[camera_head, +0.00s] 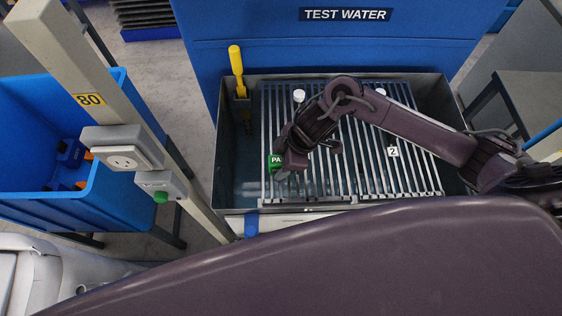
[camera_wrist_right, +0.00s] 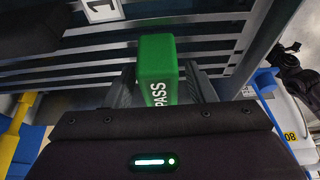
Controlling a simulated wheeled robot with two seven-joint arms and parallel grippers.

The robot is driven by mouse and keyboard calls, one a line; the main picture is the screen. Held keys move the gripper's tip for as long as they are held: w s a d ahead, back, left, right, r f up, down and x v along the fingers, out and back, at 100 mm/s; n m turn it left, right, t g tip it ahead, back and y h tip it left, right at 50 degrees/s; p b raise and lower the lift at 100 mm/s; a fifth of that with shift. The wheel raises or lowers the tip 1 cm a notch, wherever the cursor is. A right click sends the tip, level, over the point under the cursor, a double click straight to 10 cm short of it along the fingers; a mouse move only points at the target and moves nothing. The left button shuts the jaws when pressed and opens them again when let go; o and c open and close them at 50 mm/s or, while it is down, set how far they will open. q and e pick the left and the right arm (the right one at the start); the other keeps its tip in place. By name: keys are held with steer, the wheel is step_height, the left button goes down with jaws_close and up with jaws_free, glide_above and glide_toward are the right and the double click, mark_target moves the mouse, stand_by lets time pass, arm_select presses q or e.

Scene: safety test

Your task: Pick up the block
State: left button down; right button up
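The green block (camera_head: 275,163) with white lettering is at the left part of the slatted rack (camera_head: 432,181) in the grey tank. In the wrist view the block (camera_wrist_right: 157,58) reads "PASS" and stands between the two fingers of my right gripper (camera_wrist_right: 163,88). The left finger in that view is close against the block, and a narrow gap shows at the right finger. My right gripper (camera_head: 287,160) looks open around the block in the head view too, where its fingers are partly hidden. My left gripper is out of view.
The tank walls (camera_head: 449,101) surround the rack. A yellow-handled tool (camera_head: 236,60) stands at the tank's back left corner. A white tile marked 2 (camera_head: 392,151) is on the rack. A post with a socket box (camera_head: 122,147) and a blue bin (camera_head: 30,115) are left.

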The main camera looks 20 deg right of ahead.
steer(key=c, duration=0.9)
steer(key=shift+o, duration=0.2)
steer(key=shift+r, duration=0.1)
